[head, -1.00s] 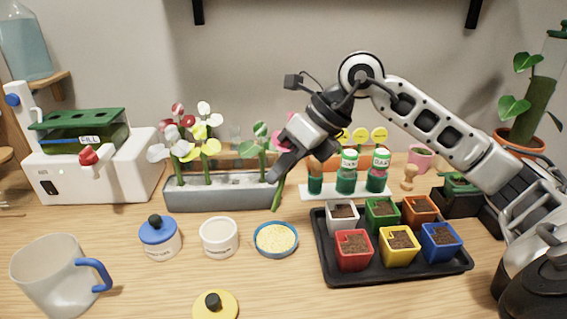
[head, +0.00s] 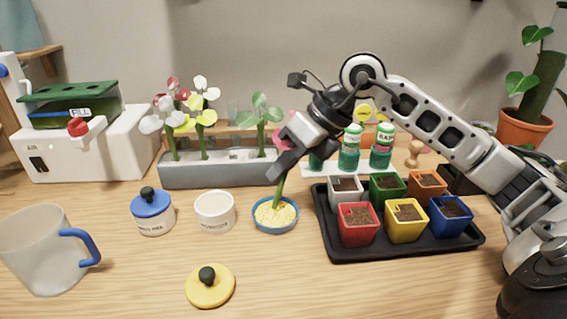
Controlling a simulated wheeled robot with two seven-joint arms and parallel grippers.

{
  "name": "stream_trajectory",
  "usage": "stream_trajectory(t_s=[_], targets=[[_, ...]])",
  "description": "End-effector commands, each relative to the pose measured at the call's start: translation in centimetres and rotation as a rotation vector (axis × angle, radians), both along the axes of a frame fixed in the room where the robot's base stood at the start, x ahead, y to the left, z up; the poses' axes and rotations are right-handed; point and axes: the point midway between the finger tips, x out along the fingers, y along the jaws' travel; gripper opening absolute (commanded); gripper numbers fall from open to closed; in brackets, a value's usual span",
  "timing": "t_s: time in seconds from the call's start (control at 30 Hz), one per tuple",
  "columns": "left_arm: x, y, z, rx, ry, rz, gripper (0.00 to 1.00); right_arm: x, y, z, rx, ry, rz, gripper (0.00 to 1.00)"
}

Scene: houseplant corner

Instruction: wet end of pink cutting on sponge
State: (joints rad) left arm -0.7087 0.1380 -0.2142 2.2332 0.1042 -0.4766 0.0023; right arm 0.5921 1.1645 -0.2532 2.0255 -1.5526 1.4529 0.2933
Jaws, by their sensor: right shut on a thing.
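My right gripper (head: 283,165) is shut on the pink cutting, holding it upright with a slight tilt. The cutting's green stem (head: 279,189) hangs below the fingers, and a bit of its pink bloom (head: 284,134) shows above, mostly hidden by the gripper. The yellow sponge (head: 264,216) sits in a round blue dish (head: 275,232). The stem's lower end overlaps the sponge in the picture and appears to reach its surface. My left gripper is not in view.
A grey planter (head: 210,174) with other cuttings stands behind. A black tray (head: 400,249) of coloured pots is right of the dish. A white open jar (head: 215,211), a blue-lidded jar (head: 153,212), a yellow lid (head: 210,287) and a mug (head: 45,250) are left.

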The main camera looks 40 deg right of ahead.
Motion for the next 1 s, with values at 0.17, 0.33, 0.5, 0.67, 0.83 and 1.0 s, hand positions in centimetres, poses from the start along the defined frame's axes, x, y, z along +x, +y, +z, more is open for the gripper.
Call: stream_trajectory(t_s=[0.17, 0.33, 0.5, 0.67, 0.83, 1.0], targets=[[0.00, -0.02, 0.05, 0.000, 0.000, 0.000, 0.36, 0.01, 0.02, 0.06, 0.000, 0.000, 0.000, 0.00], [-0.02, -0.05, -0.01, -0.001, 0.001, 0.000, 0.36, 0.01, 0.01, 0.06, 0.000, 0.000, 0.000, 0.00], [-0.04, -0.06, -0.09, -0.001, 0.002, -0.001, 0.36, 0.00, 0.01, 0.05, 0.000, 0.000, 0.000, 0.00], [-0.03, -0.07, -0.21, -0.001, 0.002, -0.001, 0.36, 0.00, 0.00, -0.07, 0.000, 0.000, 0.000, 0.00], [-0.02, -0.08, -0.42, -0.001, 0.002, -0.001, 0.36, 0.00, 0.00, -0.29, 0.000, 0.000, 0.000, 0.00], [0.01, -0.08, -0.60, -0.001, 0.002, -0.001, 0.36, 0.01, 0.00, -0.50, 0.000, 0.000, 0.000, 0.00]])
